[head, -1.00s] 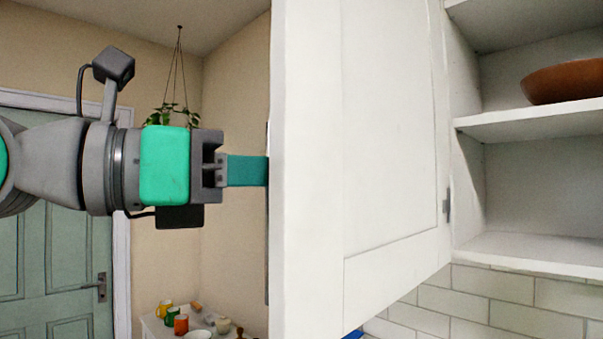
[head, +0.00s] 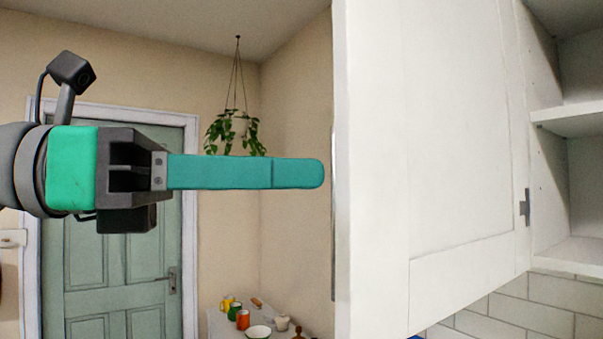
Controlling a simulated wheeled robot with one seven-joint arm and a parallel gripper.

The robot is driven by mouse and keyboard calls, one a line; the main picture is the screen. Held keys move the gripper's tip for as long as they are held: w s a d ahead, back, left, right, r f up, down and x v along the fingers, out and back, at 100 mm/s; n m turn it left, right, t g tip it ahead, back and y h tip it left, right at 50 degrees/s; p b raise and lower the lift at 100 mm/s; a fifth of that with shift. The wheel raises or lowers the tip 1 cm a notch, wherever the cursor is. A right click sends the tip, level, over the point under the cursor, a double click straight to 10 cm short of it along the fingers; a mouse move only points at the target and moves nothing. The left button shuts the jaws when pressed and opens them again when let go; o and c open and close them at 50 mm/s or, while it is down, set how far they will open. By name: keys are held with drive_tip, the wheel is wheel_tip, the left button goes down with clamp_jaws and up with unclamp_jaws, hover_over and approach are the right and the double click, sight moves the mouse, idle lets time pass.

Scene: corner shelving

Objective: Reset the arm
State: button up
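My gripper (head: 312,173) is on the left of the head view, level and pointing right. Its teal fingers are seen side-on as one bar, so the gap between them is hidden. The fingertips show clear of the open white cabinet door (head: 450,150), just left of its edge in the picture. The door's long handle (head: 334,220) shows as a thin strip along that edge. Nothing visible hangs from the fingers.
White cabinet shelves (head: 572,118) stand open at the right, behind the door. A green room door (head: 110,270) and a hanging plant (head: 232,130) are in the background. Several mugs and bowls stand on a low white table (head: 218,325). The space below my gripper looks clear.

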drive_tip(key=shift+w+a, duration=0.1)
drive_tip(key=shift+a, duration=0.3)
drive_tip(key=shift+w, duration=0.1)
